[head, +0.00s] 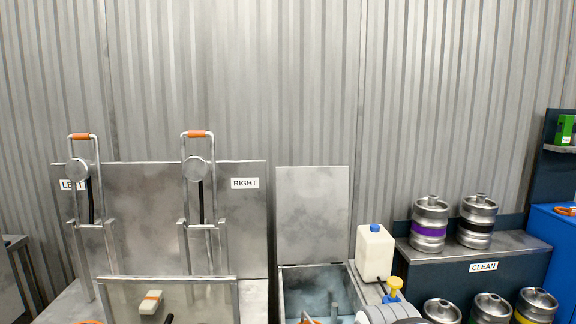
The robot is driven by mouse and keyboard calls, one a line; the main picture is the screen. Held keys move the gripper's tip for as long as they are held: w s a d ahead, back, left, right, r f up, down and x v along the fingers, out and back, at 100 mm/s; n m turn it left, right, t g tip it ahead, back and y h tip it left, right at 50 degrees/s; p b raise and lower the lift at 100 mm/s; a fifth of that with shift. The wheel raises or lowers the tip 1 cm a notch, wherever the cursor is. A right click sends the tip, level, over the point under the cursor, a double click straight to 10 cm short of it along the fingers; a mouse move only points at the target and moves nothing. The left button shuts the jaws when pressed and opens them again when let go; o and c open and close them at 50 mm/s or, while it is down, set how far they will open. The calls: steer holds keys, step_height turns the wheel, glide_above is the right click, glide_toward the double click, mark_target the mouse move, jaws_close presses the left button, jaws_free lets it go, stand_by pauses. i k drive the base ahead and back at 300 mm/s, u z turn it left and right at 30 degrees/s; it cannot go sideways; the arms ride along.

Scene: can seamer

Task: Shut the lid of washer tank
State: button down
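The washer tank (286,291) is an open metal basin at the bottom centre, with bluish liquid or lining inside and a small upright pipe in it. Its lid (312,215) is a flat grey metal panel standing upright at the tank's back edge, so the tank is open. The tank's front is cut off by the bottom of the picture. A rounded light grey part at the bottom, right of the tank, looks like my arm. My gripper cannot be made out in this view.
A white jug with a blue cap (375,250) and a yellow-topped item (393,287) stand right of the tank. A metal panel with the RIGHT label (245,183) and orange-handled levers (197,134) stand left. Kegs (430,225) sit on the CLEAN shelf (520,242).

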mark_target(312, 203)
steer(key=z, duration=0.15)
steer(key=i, duration=0.9)
steer(key=u, duration=0.2)
steer(key=k, duration=0.9)
steer(key=z, duration=0.2)
steer(key=i, duration=0.9)
steer(key=u, duration=0.05)
